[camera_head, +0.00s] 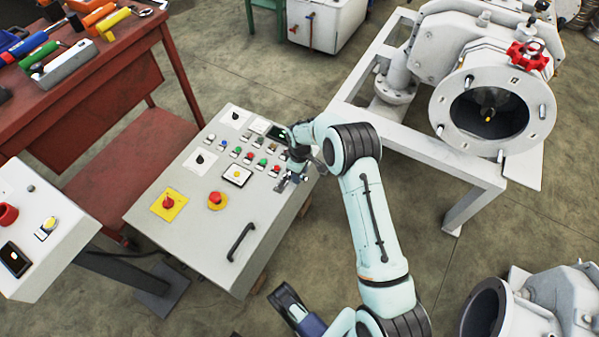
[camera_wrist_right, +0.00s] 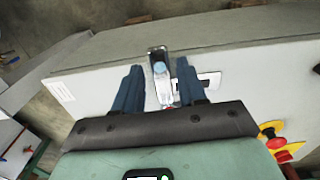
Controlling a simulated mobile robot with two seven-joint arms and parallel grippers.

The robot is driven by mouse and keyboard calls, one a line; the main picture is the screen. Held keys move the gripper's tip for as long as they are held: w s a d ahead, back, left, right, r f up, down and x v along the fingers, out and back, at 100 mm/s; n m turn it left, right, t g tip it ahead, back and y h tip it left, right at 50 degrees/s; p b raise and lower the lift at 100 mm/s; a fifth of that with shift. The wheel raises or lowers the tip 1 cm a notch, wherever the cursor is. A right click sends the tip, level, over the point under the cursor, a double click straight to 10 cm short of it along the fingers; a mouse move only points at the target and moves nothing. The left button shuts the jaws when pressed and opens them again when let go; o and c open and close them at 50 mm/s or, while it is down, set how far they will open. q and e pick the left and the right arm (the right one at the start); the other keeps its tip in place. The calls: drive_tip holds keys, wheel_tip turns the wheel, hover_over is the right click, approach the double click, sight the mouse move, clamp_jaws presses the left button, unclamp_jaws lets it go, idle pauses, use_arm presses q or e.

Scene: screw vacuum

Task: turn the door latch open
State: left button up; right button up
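The door latch (camera_wrist_right: 160,68) is a small metal piece with a pale blue-grey part on the edge of the light grey control cabinet (camera_head: 150,215). In the right wrist view it lies between the two dark blue fingers of my right gripper (camera_wrist_right: 159,85), with a gap on each side. The gripper is open and does not grip it. In the head view my right gripper (camera_head: 291,178) is at the cabinet's right edge, small and partly hidden by my own wrist; the latch is hard to make out there.
The cabinet top carries buttons, a red emergency stop (camera_head: 169,203) and a black handle (camera_head: 240,242). A red workbench (camera_head: 120,75) with tools stands at the back left. A white frame (camera_head: 440,150) with a round-flanged vacuum chamber (camera_head: 455,125) stands right. Floor between is clear.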

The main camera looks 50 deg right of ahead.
drive_tip(key=shift+r, duration=0.1)
drive_tip(key=shift+r, duration=0.35)
wheel_tip(320, 180, up, 3)
drive_tip(key=shift+r+p, duration=0.1)
drive_tip(key=shift+p, duration=0.45)
use_arm(q)
drive_tip(key=shift+g+h, duration=0.4)
drive_tip(key=s+d+r+p, duration=0.1)
drive_tip(key=r, duration=0.1)
drive_tip(key=s+d+r+p, duration=0.1)
drive_tip(key=s, duration=0.1)
drive_tip(key=shift+d+r, duration=0.2)
drive_tip(key=shift+r, duration=0.15)
use_arm(e)
wheel_tip(320, 180, up, 9)
drive_tip(key=shift+r, duration=0.2)
